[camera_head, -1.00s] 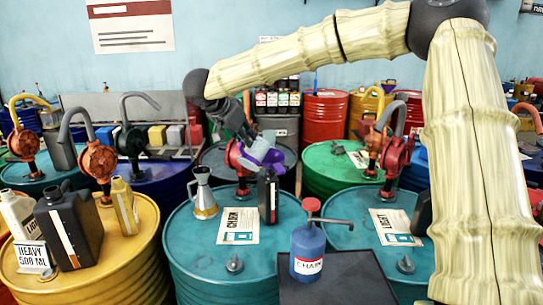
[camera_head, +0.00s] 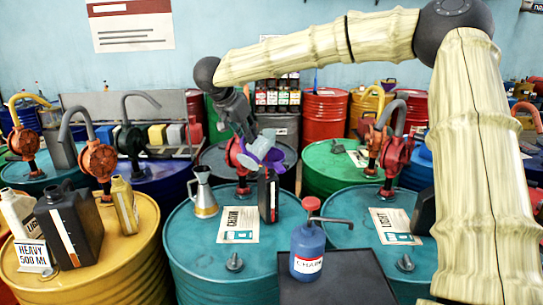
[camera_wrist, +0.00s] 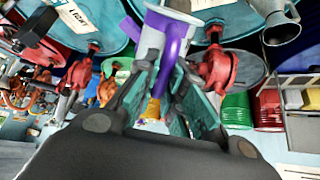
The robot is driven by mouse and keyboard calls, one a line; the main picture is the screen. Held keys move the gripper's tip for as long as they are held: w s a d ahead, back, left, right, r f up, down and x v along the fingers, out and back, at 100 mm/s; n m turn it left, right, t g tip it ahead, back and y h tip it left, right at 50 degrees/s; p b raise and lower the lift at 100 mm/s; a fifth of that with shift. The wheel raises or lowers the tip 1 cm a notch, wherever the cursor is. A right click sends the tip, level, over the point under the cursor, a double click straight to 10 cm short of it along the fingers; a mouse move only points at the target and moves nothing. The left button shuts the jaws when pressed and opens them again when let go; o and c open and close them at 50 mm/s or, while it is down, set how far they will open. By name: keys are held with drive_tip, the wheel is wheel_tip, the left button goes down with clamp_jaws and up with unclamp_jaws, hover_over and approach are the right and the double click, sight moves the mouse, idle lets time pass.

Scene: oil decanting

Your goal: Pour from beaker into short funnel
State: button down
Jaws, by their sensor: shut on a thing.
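The beaker (camera_head: 258,146), pale and whitish, is tilted in my gripper (camera_head: 250,137) above the teal drum at the centre. A purple funnel (camera_head: 278,158) sits at the top of a black jug (camera_head: 267,196), right beside and below the beaker. The beaker partly hides the funnel, and I cannot tell whether they touch. No stream of liquid can be made out.
A silver pouring can (camera_head: 203,196) and a paper sheet (camera_head: 238,226) are on the teal drum (camera_head: 200,258). A red pump (camera_head: 236,153) stands close behind the gripper. A blue pump bottle (camera_head: 307,250) is in front. Other drums and pumps crowd both sides.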

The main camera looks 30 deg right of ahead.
drive_tip(key=shift+w+d+y, duration=0.15)
drive_tip(key=shift+d+y, duration=0.15)
drive_tip(key=shift+d, duration=0.05)
idle(0.6)
drive_tip(key=shift+w+d+r+g+y+p, duration=0.3)
drive_tip(key=shift+d+r+g+y, duration=0.35)
drive_tip(key=shift+y, duration=0.25)
idle(0.4)
drive_tip(key=shift+d+r+p, duration=0.1)
drive_tip(key=shift+d+p, duration=0.15)
drive_tip(key=shift+p, duration=0.4)
drive_tip(key=shift+w+d+r+y+p, duration=0.1)
drive_tip(key=shift+w+d+y+p, duration=0.15)
drive_tip(key=shift+p, duration=0.45)
drive_tip(key=shift+w+d+r+y+p, duration=0.15)
drive_tip(key=shift+d+p, duration=0.2)
drive_tip(key=shift+p, duration=0.3)
drive_tip(key=shift+d+p, duration=0.3)
drive_tip(key=shift+p, duration=0.35)
drive_tip(key=shift+w+d+r+y+p, duration=0.15)
drive_tip(key=shift+d+y+p, duration=0.25)
drive_tip(key=shift+p, duration=0.55)
drive_tip(key=shift+w+d+g+p, duration=0.1)
drive_tip(key=shift+g+p, duration=0.15)
drive_tip(key=shift+p, duration=0.1)
drive_tip(key=shift+d+y+p, duration=0.15)
drive_tip(key=shift+y+p, duration=0.15)
drive_tip(key=shift+p, duration=0.4)
